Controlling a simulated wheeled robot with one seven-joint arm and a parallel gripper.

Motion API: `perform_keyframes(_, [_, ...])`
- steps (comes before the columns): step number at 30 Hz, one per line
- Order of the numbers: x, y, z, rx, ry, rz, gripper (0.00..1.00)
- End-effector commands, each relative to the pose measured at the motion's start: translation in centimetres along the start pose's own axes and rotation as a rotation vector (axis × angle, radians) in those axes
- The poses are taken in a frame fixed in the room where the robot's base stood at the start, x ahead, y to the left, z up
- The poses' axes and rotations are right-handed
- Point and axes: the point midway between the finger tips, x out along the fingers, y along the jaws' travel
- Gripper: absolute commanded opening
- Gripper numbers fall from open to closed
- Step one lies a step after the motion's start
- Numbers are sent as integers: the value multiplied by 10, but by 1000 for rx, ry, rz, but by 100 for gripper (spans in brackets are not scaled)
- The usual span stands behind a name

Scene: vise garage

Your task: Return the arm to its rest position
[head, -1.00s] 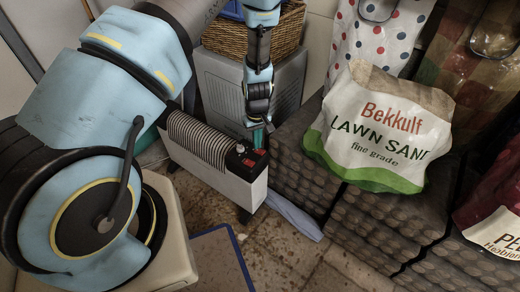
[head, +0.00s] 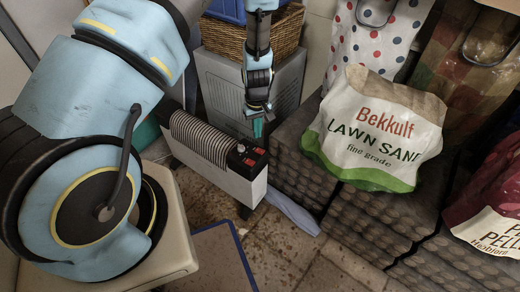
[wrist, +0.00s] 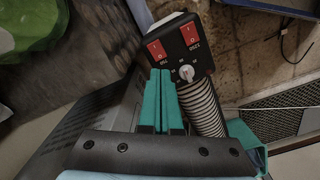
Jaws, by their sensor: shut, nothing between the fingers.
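My gripper (head: 257,128) hangs at the end of my arm in the head view, beside the top of a ribbed heater. In the wrist view its two green fingers (wrist: 162,100) are together with nothing between them. The heater's control panel (wrist: 180,50), with two red switches and a knob, lies just beyond the fingertips in that view. I cannot tell whether the fingers touch the heater.
The heater (head: 215,150) stands on the tiled floor. Behind it are a grey box (head: 290,88) and a wicker basket (head: 285,32). A lawn sand bag (head: 372,130) rests on dark stacked blocks at right. Some floor is clear in front.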

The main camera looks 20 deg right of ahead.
Motion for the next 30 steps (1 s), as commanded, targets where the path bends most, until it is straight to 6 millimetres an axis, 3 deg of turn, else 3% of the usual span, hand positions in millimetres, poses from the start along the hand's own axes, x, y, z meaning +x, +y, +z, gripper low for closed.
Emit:
perform_keyframes(8, [-1, 0, -1, 0, 0, 1, 0])
perform_keyframes(11, [-13, -5, -6, -3, 1, 9, 0])
perform_keyframes(16, [-74, -39, -28, -9, 4, 43, 0])
perform_keyframes(21, [-152, -99, -41, 3, 19, 77, 0])
perform_keyframes(26, [-216, -161, -34, 22, 48, 88, 0])
perform_keyframes(30, [-258, -212, -16, 42, 78, 79, 0])
